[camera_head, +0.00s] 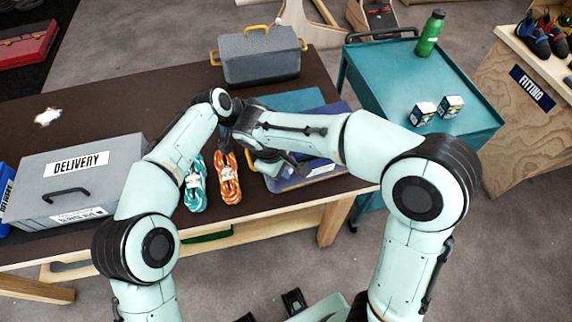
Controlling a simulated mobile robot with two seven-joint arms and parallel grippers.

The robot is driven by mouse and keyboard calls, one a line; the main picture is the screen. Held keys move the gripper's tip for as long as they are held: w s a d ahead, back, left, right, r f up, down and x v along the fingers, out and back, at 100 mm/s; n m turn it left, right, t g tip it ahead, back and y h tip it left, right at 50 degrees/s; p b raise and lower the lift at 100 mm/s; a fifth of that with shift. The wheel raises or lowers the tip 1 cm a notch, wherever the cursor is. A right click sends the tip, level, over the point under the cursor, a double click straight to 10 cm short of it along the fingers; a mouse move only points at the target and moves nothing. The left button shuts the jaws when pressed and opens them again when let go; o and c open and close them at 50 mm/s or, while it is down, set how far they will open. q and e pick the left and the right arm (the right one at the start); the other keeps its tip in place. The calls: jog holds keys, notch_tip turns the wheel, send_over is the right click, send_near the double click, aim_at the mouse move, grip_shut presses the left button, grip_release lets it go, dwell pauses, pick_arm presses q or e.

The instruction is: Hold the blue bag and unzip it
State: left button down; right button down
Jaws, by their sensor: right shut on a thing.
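The blue bag (321,169) lies on the dark table, partly covered by my right arm. It is dark blue with tan edging and a pale label on its near side. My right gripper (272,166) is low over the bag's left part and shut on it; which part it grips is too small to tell. My left arm reaches in to the bag's far left. Its gripper is mostly hidden behind my right forearm, and its jaws cannot be made out. The bag's zip cannot be made out.
A teal rope bundle (195,186) and an orange one (228,178) lie left of the bag. A grey DELIVERY box (110,182) stands at left, a grey crate (262,62) at the back. A teal cart (395,80) with a green bottle (430,34) stands close at right.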

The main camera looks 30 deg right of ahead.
pick_arm(q)
jog(key=shift+f, duration=0.65)
pick_arm(e)
jog(key=shift+d, duration=0.1)
